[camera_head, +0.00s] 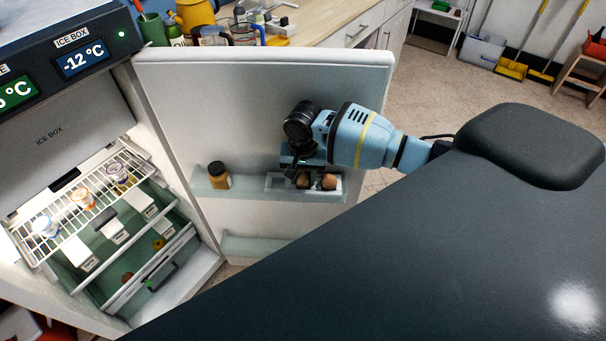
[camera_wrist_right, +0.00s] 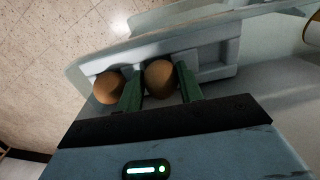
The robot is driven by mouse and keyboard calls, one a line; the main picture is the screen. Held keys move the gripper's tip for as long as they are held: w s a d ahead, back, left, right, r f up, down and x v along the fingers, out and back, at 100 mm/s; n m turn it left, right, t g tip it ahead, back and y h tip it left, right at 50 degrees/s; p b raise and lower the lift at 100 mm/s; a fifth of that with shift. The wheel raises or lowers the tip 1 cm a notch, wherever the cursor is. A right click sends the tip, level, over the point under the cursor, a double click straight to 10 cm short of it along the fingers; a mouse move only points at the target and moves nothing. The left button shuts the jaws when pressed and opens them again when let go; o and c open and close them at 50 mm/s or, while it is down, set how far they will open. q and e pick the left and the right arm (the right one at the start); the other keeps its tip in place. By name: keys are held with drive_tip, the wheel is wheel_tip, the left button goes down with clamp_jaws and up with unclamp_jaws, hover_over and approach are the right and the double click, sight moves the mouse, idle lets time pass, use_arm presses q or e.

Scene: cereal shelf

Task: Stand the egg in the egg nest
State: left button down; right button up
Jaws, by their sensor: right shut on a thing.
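The egg nest (camera_head: 274,181) is a pale tray on the fridge door's shelf; its rim also shows in the right wrist view (camera_wrist_right: 234,55). My right gripper (camera_head: 301,176) points down over the nest. Its two green fingers (camera_wrist_right: 160,88) are on either side of a brown egg (camera_wrist_right: 160,76), shut on it. In the head view this egg (camera_head: 303,182) is partly hidden by the gripper. It is at the nest, but I cannot tell whether it touches the bottom. A second brown egg (camera_head: 329,182) sits beside it, outside the fingers (camera_wrist_right: 108,88). My left gripper is not in view.
A brown jar (camera_head: 219,176) stands on the same door shelf, left of the nest. The open fridge door (camera_head: 250,100) rises behind the gripper. The fridge interior, with a wire rack (camera_head: 100,180) holding several cups, is at the left. The lower door shelf (camera_head: 255,247) looks empty.

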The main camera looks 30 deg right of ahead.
sight(303, 175)
drive_tip(key=shift+f, duration=0.15)
drive_tip(key=o, duration=1)
wheel_tip(303, 175, up, 13)
drive_tip(key=s+a+f+n+t+y, duration=0.2)
drive_tip(key=s+a+f+n+t, duration=0.15)
drive_tip(key=a+f, duration=0.35)
drive_tip(key=s+a+f+n+t+y, duration=0.2)
drive_tip(key=s+a+f+n+y, duration=0.15)
drive_tip(key=a+f, duration=0.45)
drive_tip(key=s+d+f+n+t+h, duration=0.1)
drive_tip(key=s+d+f, duration=0.1)
drive_tip(key=s, duration=0.4)
drive_tip(key=s+d+f+n+t+h, duration=0.1)
drive_tip(key=s+d+f, duration=0.1)
drive_tip(key=s, duration=0.5)
drive_tip(key=s+d+f+t+h, duration=0.1)
drive_tip(key=s+d+f+t, duration=0.1)
drive_tip(key=s+f, duration=0.2)
drive_tip(key=shift+s+f+n+h, duration=0.2)
drive_tip(key=shift+s, duration=0.65)
drive_tip(key=shift+s+f+n+h, duration=0.15)
drive_tip(key=shift+s+n, duration=0.05)
drive_tip(key=shift+s, duration=0.6)
